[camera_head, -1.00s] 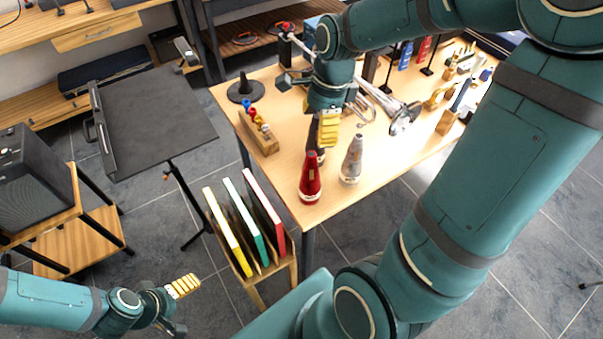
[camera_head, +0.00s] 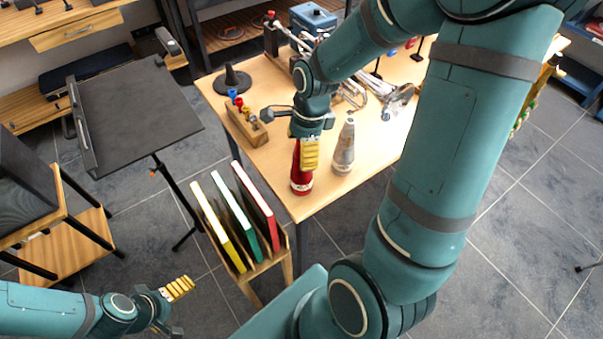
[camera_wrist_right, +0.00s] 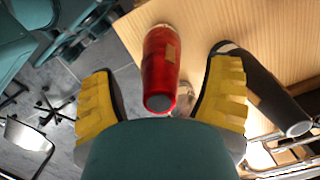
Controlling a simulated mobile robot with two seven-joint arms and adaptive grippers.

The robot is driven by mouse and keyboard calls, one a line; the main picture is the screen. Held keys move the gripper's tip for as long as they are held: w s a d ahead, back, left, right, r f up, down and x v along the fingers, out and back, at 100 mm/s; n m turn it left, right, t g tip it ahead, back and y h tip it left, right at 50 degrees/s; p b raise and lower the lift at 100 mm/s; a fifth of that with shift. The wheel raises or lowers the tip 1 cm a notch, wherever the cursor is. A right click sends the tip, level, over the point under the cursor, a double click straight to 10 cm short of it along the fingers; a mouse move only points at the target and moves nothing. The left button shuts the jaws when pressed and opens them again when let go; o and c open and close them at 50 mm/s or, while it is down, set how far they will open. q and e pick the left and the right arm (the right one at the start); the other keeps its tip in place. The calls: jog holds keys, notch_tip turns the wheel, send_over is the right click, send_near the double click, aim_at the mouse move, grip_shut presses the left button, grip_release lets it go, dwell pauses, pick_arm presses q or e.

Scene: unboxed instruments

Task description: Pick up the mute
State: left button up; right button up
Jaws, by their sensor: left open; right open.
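A red cone-shaped mute (camera_head: 301,178) stands upright near the table's front corner, its upper part partly hidden by my right gripper (camera_head: 300,148). In the right wrist view the red mute (camera_wrist_right: 160,68) lies between the two open yellow-padded fingers, with gaps visible on both sides. A grey mute (camera_head: 344,150) stands just right of it. My left gripper (camera_head: 180,306) is open and empty, low at the lower left, away from the table.
A wooden block with colored-top pieces (camera_head: 246,124) and a black cone-shaped stand (camera_head: 232,80) are on the table (camera_head: 275,165) to the left. Silver instruments (camera_head: 397,100) lie behind the mutes. A rack with colored books (camera_head: 240,225) and a black music stand (camera_head: 135,110) stand left of the table.

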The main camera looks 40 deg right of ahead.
jog(key=shift+a+f, duration=0.1)
jog(key=shift+f, duration=0.6)
grip_shut()
